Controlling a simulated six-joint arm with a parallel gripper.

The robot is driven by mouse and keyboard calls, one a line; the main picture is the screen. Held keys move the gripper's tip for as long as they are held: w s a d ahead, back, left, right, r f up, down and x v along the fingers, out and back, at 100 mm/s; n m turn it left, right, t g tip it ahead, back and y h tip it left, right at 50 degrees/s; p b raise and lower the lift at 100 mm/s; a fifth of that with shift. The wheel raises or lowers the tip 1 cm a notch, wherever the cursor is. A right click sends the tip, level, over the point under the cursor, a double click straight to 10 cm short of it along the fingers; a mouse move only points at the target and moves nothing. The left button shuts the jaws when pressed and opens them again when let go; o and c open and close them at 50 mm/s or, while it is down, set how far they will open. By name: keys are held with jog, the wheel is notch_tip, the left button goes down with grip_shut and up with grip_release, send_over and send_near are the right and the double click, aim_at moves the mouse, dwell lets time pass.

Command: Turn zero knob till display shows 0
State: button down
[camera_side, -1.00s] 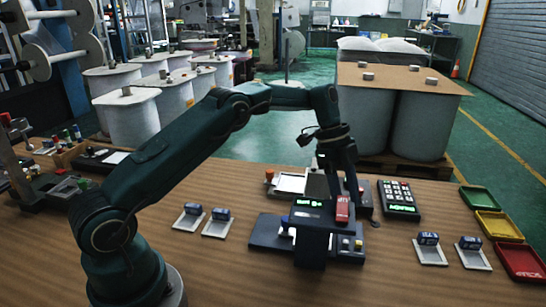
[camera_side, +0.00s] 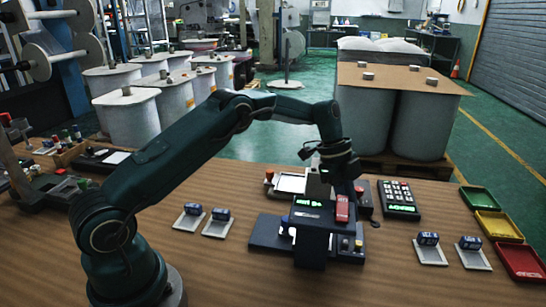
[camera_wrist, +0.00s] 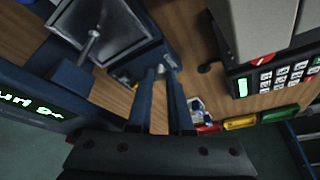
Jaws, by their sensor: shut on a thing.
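The dark gauge unit (camera_side: 311,238) stands on the bench, with a lit green display (camera_side: 308,203) whose characters I cannot read surely. The display also shows in the wrist view (camera_wrist: 30,103), tilted and cut off at the left edge. My gripper (camera_side: 354,198) points down just behind the unit's right side, near an upright red piece (camera_side: 342,208). In the wrist view the two fingers of my gripper (camera_wrist: 167,72) are close together. They are shut on the zero knob, which the fingers and the unit mostly hide.
A keypad box (camera_side: 399,198) stands to the right of the gauge unit. Green (camera_side: 477,198), yellow (camera_side: 499,226) and red (camera_side: 521,262) trays line the right edge. Small blue spools on pale plates (camera_side: 216,229) sit on both sides. The front of the bench is clear.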

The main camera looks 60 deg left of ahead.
jog(key=shift+s+d+n+t+y, duration=0.15)
jog(key=shift+n+t, duration=0.25)
jog(key=shift+n, duration=0.7)
jog(key=shift+a+n+t+y, duration=0.15)
jog(key=shift+n+t, duration=0.25)
jog(key=shift+n, duration=0.7)
jog(key=shift+d, duration=0.1)
jog(key=c, duration=0.8)
grip_release()
jog(key=shift+c, duration=0.2)
